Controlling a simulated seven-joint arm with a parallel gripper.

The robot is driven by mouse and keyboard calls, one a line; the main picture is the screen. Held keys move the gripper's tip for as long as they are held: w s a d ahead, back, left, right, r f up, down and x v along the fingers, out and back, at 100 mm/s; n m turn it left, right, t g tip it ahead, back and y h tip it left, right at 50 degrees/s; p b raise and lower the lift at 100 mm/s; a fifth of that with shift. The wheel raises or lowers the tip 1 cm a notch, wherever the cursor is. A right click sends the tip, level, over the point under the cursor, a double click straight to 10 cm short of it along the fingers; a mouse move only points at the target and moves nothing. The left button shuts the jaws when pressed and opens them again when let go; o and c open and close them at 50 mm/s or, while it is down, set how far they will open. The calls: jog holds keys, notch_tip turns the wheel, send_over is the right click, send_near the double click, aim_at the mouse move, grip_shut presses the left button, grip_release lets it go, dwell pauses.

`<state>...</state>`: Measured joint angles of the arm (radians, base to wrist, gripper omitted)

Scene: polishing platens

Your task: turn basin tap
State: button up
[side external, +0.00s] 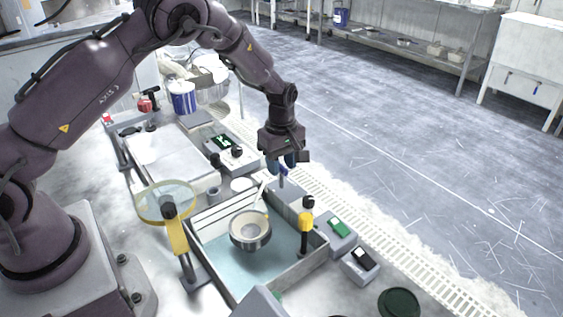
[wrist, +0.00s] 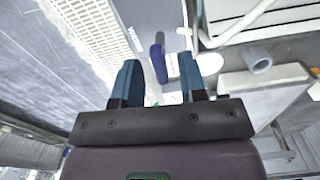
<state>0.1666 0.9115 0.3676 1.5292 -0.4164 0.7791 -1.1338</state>
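The basin (side external: 312,257) is a grey-walled box with pale blue liquid at the front middle of the side view. At its back edge is what looks like the tap, with a blue lever (side external: 283,171) and a thin white spout (side external: 262,191). My gripper (side external: 281,165) is just above the lever, pointing down. In the wrist view the blue lever (wrist: 158,63) appears between the two fingertips of my gripper (wrist: 160,62), with gaps on both sides. The fingers are apart and hold nothing. I cannot tell whether the lever is level with the tips.
A metal bowl (side external: 250,232) sits in the basin. A yellow-and-black post (side external: 305,230) stands at its right wall, and a magnifier on a yellow stand (side external: 166,201) at its left.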

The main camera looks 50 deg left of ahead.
aim_at(282, 166)
notch_tip(282, 166, up, 13)
dwell(0.5)
jog(key=s+d+r+m+t, duration=0.1)
jog(key=s+r+m, duration=0.3)
jog(key=s, duration=0.5)
jog(key=s+d+r+m+t, duration=0.1)
jog(key=s+r+m+t, duration=0.1)
jog(key=s+r+m, duration=0.3)
jog(key=s+d+r+m+t, duration=0.2)
jog(key=s+r+m, duration=0.2)
jog(key=s+m, duration=0.4)
jog(key=shift+s+r+t, duration=0.2)
jog(key=shift+s+t, duration=0.1)
jog(key=shift+s, duration=2.3)
dwell(1.8)
